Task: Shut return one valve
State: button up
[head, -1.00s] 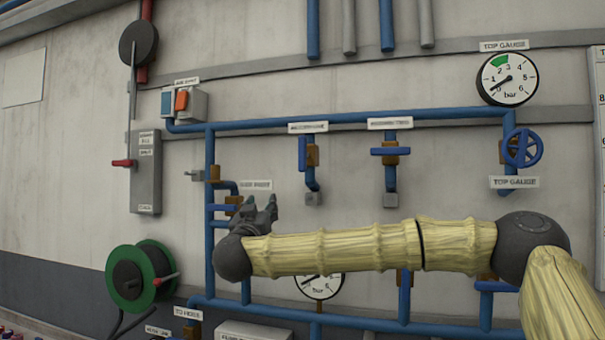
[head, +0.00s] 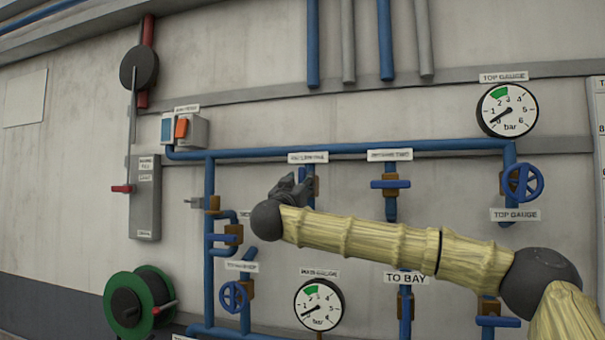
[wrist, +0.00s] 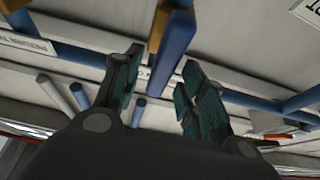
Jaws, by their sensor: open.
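My gripper (head: 293,186) is at the left of the two upper valves in the head view and hides much of it. That valve has a brown body (head: 315,186) and a blue lever; its label (head: 308,157) above is blurred and seems to read return one. In the wrist view my gripper (wrist: 160,72) is open, with a finger on each side of the blue lever (wrist: 172,50). The brown body (wrist: 158,22) shows beside the lever. I cannot tell whether a finger touches it. The lever ran upright, along its pipe, in the earlier view.
The similar valve to the right has its blue lever (head: 390,184) lying across its pipe, under a return two label (head: 389,155). A long blue pipe (head: 440,146) runs above both. A main gauge (head: 319,304) and a blue handwheel (head: 233,296) are below my arm.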

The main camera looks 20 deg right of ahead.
jog(key=shift+p+x, duration=0.45)
jog(key=shift+x, duration=0.75)
grip_shut()
